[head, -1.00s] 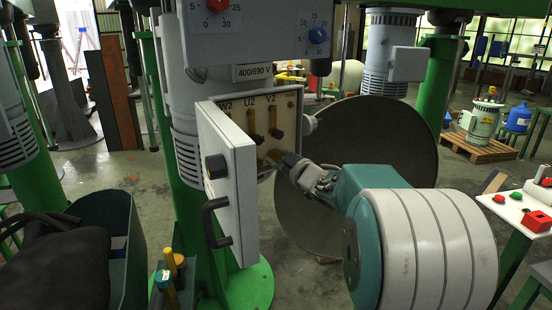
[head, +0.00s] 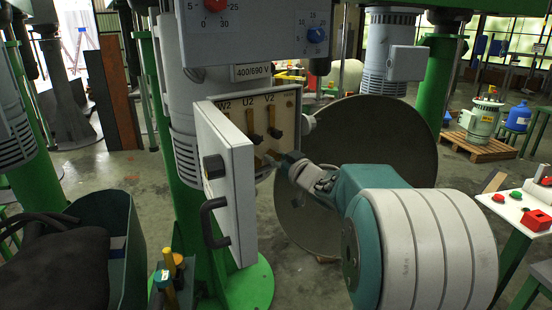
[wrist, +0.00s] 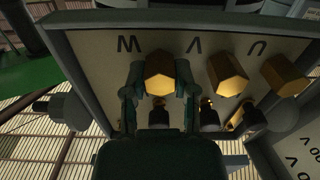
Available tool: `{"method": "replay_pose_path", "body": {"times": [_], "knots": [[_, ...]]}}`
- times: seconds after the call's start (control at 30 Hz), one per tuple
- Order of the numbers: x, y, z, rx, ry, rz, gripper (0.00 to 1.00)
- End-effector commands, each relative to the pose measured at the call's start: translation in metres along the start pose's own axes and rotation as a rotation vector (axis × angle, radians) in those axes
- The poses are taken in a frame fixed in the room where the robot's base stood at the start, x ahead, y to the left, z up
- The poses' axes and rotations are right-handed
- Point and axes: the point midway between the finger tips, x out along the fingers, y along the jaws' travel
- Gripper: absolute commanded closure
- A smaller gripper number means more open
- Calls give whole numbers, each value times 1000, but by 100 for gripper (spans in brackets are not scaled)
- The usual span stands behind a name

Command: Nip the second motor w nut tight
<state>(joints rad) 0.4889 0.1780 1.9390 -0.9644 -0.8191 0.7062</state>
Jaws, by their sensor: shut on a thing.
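The motor's open terminal box (head: 288,104) shows in the head view, with labels W2, U2 and V2 above brass links. Its lower right part is hidden behind my gripper (head: 287,160). In the wrist view the letters W, V and U stand upside down. A brass hex nut, the W nut (wrist: 159,76), sits beside the W, between the two fingers of my gripper (wrist: 159,92). The fingers are shut on its sides. The V nut (wrist: 228,74) and U nut (wrist: 285,75) are to the right, apart from the fingers.
The box's white door (head: 226,185) stands open at the left, with a black handle. A control panel (head: 262,35) with knobs hangs above. A large dark disc (head: 385,145) stands behind my arm. A green bin (head: 117,245) and yellow-handled tools (head: 170,268) are at lower left.

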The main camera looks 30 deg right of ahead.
Motion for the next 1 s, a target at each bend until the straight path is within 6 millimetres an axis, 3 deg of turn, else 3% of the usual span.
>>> {"method": "replay_pose_path", "body": {"times": [0.23, 0.27, 0.3, 0.33, 0.77, 1.0], "knots": [[0, 0, 6, 5, -13, 0, 100], [0, 0, 6, 5, -13, 0, 54], [0, 0, 6, 4, -13, 0, 36], [0, 0, 6, 4, -12, 0, 29], [-3, 0, 1, 0, -3, -1, 29], [-43, 1, 1, -1, -4, 4, 29]]}}
